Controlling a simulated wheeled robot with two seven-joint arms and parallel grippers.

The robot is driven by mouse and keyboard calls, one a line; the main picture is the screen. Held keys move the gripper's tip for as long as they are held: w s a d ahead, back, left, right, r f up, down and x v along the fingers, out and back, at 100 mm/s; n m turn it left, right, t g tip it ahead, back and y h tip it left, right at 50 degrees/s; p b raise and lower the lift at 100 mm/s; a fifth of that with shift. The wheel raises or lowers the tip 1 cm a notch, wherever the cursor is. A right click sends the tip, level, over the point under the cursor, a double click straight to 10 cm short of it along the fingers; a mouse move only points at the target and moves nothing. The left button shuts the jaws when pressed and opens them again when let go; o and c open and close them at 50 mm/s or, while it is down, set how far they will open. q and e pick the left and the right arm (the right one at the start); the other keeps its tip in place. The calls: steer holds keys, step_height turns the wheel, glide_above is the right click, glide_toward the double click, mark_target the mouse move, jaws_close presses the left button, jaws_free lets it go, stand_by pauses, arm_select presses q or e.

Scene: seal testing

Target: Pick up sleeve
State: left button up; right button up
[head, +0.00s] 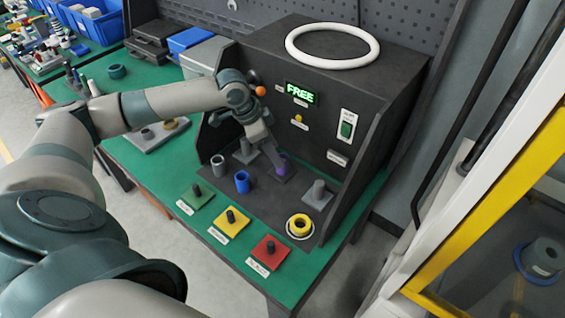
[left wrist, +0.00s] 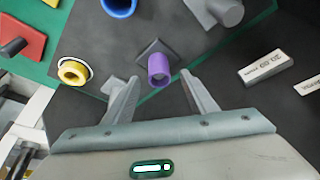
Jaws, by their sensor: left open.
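A purple sleeve (head: 283,164) stands on a dark square base inside the test bench, partly hidden by my left gripper in the head view. It shows clearly in the left wrist view (left wrist: 158,72), centred ahead of the fingers. My left gripper (left wrist: 161,88) is open and empty, with one finger to each side of the purple sleeve in that view; I cannot tell whether they touch it. In the head view the left gripper (head: 269,148) is just behind it. A blue sleeve (head: 242,182), a grey sleeve (head: 218,162) and a yellow sleeve (head: 299,224) stand nearby.
Green (head: 196,197), yellow (head: 231,221) and red (head: 268,252) pads with dark pegs line the front. A grey block with a post (head: 317,194) stands at the right. The black housing (head: 340,100) rises behind, with a lit "FREE" display (head: 300,92) and a white ring (head: 332,45) on top.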

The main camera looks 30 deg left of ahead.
steer(key=shift+w, duration=0.15)
arm_select(q)
steer(key=shift+w+d+f, duration=0.1)
steer(key=shift+f, duration=0.05)
steer(key=shift+w+d+f+p, duration=0.1)
steer(key=shift+d+f+p, duration=0.05)
steer(key=shift+f+p, duration=0.2)
steer(key=p+x, duration=0.1)
steer(key=x, duration=0.2)
steer(key=shift+w+d+r, duration=0.1)
steer(key=shift+w+d, duration=0.05)
steer(key=shift+f, duration=0.35)
steer(key=shift+w+f, duration=0.1)
steer(key=shift+f, duration=0.1)
arm_select(e)
steer(key=shift+s+d+r, duration=0.2)
steer(key=shift+s+r, duration=0.5)
steer(key=shift+r, duration=0.15)
arm_select(q)
steer(key=c, duration=1.3)
